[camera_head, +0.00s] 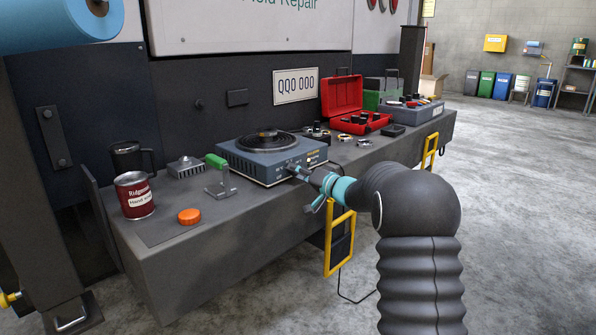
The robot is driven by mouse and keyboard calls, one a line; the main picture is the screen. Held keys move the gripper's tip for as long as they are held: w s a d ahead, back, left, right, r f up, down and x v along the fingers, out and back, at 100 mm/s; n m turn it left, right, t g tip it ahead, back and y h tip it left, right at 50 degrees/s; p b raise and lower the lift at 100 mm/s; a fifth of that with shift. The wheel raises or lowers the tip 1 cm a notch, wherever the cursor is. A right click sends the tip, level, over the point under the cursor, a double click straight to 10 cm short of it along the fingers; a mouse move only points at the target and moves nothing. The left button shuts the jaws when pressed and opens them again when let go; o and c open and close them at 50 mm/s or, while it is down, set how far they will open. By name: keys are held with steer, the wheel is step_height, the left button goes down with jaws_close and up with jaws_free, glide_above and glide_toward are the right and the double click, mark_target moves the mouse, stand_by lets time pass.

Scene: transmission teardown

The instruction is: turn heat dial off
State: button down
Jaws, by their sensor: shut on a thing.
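A blue-grey hot plate (252,168) with a round dark burner (268,143) on top stands on the grey bench. My gripper (299,170) is at the front face of the hot plate, near its right side. It is shut on the heat dial, which is small here and mostly hidden behind the fingers. My arm reaches in from the lower right. The dial's setting cannot be read in this view.
On the bench (190,262) stand a red can (134,196), a dark mug (131,160), an orange cap (189,216) and a green-handled tool (216,163). An open red toolbox (343,95) and small parts lie to the right. Yellow handles (340,240) stick out in front.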

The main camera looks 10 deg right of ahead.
steer(key=n, duration=0.5)
steer(key=shift+n, duration=0.3)
steer(key=n+b, duration=0.1)
steer(key=n, duration=0.4)
steer(key=shift+f, duration=0.15)
steer(key=n+b, duration=0.3)
steer(key=n, duration=0.3)
steer(key=shift+n, duration=0.3)
steer(key=n+b, duration=0.2)
steer(key=n, duration=0.3)
steer(key=shift+d+n, duration=0.1)
steer(key=shift+n, duration=0.2)
steer(key=n, duration=1.1)
steer(key=shift+n, duration=0.3)
steer(key=n, duration=0.5)
steer(key=shift+n, duration=0.3)
steer(key=n, duration=0.5)
steer(key=shift+n, duration=0.3)
